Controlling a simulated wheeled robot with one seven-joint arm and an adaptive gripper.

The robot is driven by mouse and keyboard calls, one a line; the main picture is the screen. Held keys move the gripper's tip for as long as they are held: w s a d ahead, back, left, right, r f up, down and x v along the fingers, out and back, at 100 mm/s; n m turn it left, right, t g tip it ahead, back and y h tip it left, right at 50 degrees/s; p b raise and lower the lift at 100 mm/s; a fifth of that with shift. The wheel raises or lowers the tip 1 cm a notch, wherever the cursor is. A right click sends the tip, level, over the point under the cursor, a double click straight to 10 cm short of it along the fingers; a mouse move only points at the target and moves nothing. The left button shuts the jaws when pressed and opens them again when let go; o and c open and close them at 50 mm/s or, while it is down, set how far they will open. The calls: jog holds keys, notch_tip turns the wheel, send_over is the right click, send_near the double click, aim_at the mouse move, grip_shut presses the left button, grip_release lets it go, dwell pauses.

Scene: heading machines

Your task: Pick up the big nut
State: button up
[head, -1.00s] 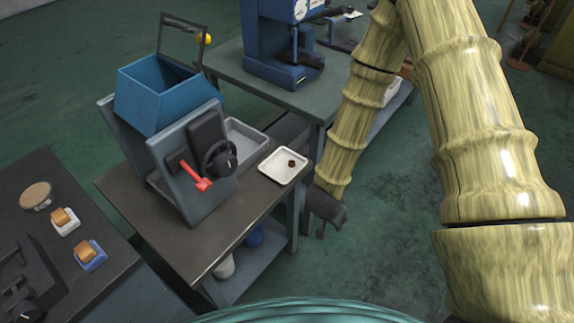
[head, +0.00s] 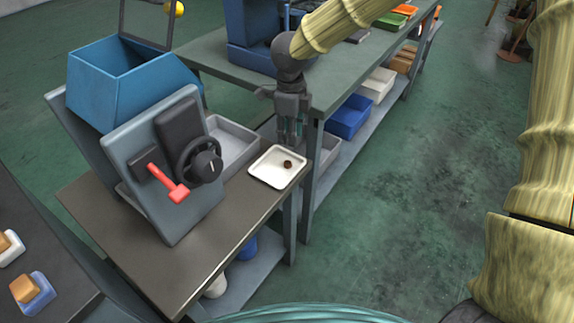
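A small dark brown nut (head: 288,164) lies in a shallow white tray (head: 268,181) on the right end of the dark machine table. It is the only nut I can make out. My gripper (head: 290,138) hangs fingers down just behind the tray's far edge, above and a little beyond the nut, and does not touch it. The fingers look close together, but they are small and dark, so their opening is unclear. Nothing shows between them.
A heading machine with a blue hopper (head: 125,80), a black handwheel (head: 200,161) and a red lever (head: 168,183) stands left of the tray. A grey bin (head: 232,143) sits behind it. A long green bench (head: 345,79) runs behind my gripper. Open floor lies to the right.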

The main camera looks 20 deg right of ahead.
aim_at(288, 163)
jog(key=shift+w+a+f, duration=0.1)
jog(key=shift+a+f, duration=0.05)
jog(key=shift+f, duration=2.45)
jog(key=shift+a+f, duration=0.15)
jog(key=shift+f, duration=2.45)
jog(key=c, duration=0.7)
